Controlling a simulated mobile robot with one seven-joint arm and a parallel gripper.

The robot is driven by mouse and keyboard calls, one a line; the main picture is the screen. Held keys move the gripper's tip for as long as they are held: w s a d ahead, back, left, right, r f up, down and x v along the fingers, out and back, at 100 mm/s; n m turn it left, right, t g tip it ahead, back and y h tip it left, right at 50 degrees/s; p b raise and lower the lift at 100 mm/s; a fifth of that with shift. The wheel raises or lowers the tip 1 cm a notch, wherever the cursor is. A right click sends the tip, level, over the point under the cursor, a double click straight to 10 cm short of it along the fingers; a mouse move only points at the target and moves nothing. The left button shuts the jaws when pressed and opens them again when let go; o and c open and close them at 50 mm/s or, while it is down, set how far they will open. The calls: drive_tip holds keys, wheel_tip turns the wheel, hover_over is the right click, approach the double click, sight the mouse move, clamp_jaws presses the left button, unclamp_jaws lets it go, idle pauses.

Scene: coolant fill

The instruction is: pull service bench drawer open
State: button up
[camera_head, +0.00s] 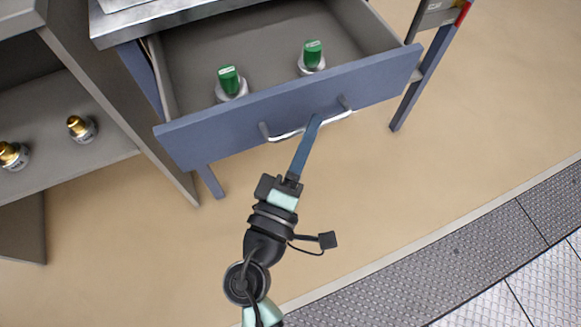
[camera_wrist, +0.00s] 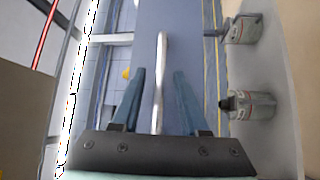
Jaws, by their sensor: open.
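The service bench drawer (camera_head: 214,138) stands pulled out from under the bench top, with its inside showing. Its blue front carries a silver bar handle (camera_head: 341,116). My gripper (camera_head: 315,121) reaches the handle from the front, its blue fingers at the middle of the bar. In the wrist view the handle (camera_wrist: 162,75) runs between the two fingers of my gripper (camera_wrist: 160,74), with a gap on each side. The fingers are open and not closed on the bar. Two green-capped containers, one at left (camera_head: 231,84) and one at right (camera_head: 312,58), stand in the drawer.
A grey shelf unit (camera_head: 60,115) at left holds gold-capped containers (camera_head: 81,128). A bench leg (camera_head: 411,98) stands at right. The tan floor (camera_head: 400,190) in front of the drawer is clear, and grey floor matting (camera_head: 455,252) lies at lower right.

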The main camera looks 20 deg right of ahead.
drive_tip(key=v, duration=1)
drive_tip(key=shift+s, duration=0.25)
drive_tip(key=shift+a+f, duration=0.1)
drive_tip(key=shift+a, duration=0.05)
